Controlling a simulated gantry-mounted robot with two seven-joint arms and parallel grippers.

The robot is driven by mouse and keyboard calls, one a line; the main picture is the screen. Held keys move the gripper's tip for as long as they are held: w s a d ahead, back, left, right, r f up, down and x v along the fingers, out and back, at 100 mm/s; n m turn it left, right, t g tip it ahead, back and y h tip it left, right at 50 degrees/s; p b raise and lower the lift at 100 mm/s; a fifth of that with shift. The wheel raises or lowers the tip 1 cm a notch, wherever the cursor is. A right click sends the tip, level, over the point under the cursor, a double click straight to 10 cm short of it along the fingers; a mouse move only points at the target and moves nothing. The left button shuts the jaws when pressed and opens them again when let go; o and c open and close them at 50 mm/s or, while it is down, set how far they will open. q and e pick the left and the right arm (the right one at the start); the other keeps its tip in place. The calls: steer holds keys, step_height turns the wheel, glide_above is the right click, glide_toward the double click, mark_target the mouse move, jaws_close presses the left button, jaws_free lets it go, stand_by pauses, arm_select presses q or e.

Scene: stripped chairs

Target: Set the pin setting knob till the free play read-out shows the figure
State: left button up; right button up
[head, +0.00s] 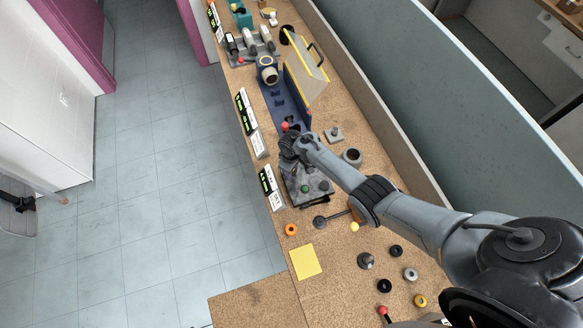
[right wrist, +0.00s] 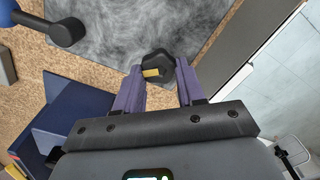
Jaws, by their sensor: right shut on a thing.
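The pin setting knob (right wrist: 159,63) is black, many-sided and has a yellow mark on its face; it shows in the right wrist view. My right gripper (right wrist: 158,84) is shut on it, one purple finger on each side. The knob stands at the edge of a grey mottled plate (right wrist: 120,35). In the head view my right gripper (head: 291,162) is over the grey mottled unit (head: 305,192) and hides the knob. A dark read-out with green marks (head: 267,180) stands left of that unit; its figures are too small to read. My left gripper is not in view.
A blue fixture (head: 290,108) with a yellow-edged raised guard (head: 305,62) stands behind the unit. Loose rings, a yellow note (head: 305,261) and an orange ring (head: 291,229) lie on the bench in front. A low wall (head: 370,110) runs along the right side.

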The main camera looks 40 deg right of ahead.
steer(key=n, duration=0.5)
steer(key=shift+s, duration=0.1)
stand_by(0.4)
steer(key=o, duration=1)
steer(key=shift+a, duration=0.1)
steer(key=shift+o, duration=0.2)
step_height(320, 180, up, 11)
steer(key=p, duration=0.4)
steer(key=shift+f, duration=0.1)
